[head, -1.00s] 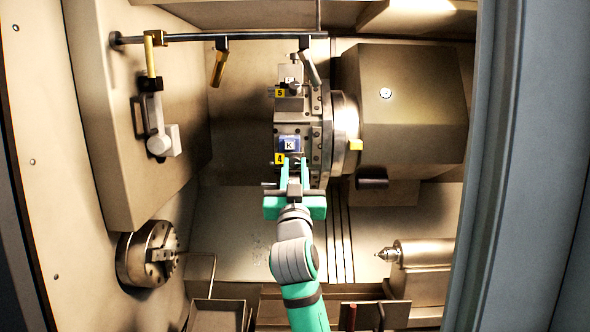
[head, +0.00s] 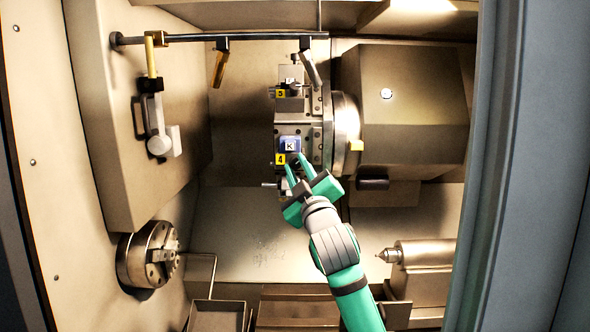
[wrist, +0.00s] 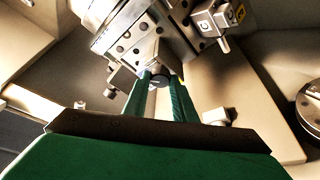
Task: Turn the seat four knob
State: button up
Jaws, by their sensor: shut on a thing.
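The turret (head: 312,130) stands in the middle of the head view. Its seat four carries a yellow "4" label (head: 280,159) and a blue block marked K (head: 289,144). My gripper (head: 294,164) reaches up from below right, with its green fingertips just below that block. The wrist view shows a small dark round knob (wrist: 159,80) between the fingertips, and my gripper is shut on it. In the head view the fingers mostly hide the knob.
Seat five (head: 280,93) sits above on the turret. A chuck (head: 146,255) is lower left. A horizontal rail (head: 240,37) with hanging nozzles crosses the top.

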jog(key=n, duration=0.2)
jog(key=n+g+y, duration=0.1)
jog(key=n, duration=0.1)
jog(key=n+g, duration=0.1)
jog(key=n, duration=0.1)
jog(key=shift+d+r, duration=0.1)
jog(key=shift+d, duration=0.15)
jog(key=n+g, duration=0.1)
jog(key=n, duration=0.2)
jog(key=shift+g, duration=0.3)
jog(key=shift+a+n, duration=0.1)
jog(key=shift+n, duration=0.7)
jog(key=shift+r, duration=0.1)
jog(key=o, duration=1)
jog(key=shift+o, duration=0.2)
